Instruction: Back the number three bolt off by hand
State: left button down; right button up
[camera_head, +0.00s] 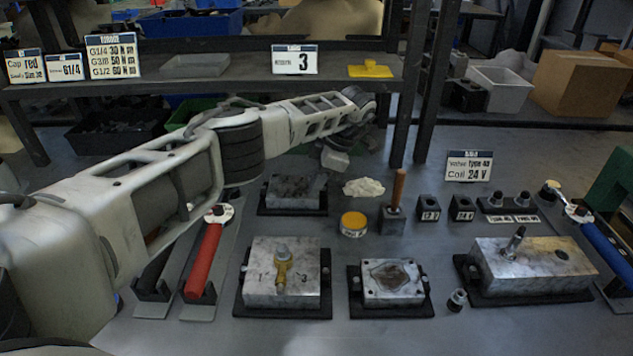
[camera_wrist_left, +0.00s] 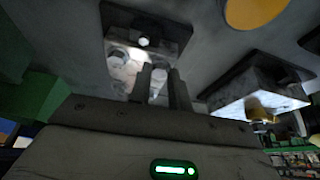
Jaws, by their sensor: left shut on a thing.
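My left gripper (camera_head: 335,158) hangs beside the rear block (camera_head: 295,188), its tips mostly hidden by my own wrist. In the wrist view its two fingers (camera_wrist_left: 160,88) close around a bright bolt head (camera_wrist_left: 159,74) at the edge of a metal block (camera_wrist_left: 122,70). Another bolt (camera_wrist_left: 118,55) shows on this block. I cannot read a number at the held bolt. A sign with a large 3 (camera_head: 294,60) stands on the shelf. The front left block (camera_head: 256,285) carries a brass fitting (camera_head: 282,272). My right gripper is not in view.
A red-handled wrench (camera_head: 205,260) lies left of the front left block. A yellow tin (camera_head: 353,223), a pale rag (camera_head: 363,187), a wooden-handled tool (camera_head: 397,192) and small black blocks stand mid-bench. Another block (camera_head: 535,262) and a blue-handled wrench (camera_head: 607,245) lie right.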

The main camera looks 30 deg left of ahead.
pick_arm(q)
jog(key=shift+n, duration=0.3)
jog(key=c, duration=1.2)
grip_release()
jog(key=shift+r, duration=0.1)
jog(key=b+v, duration=0.1)
jog(key=v, duration=0.6)
jog(key=shift+b, duration=0.3)
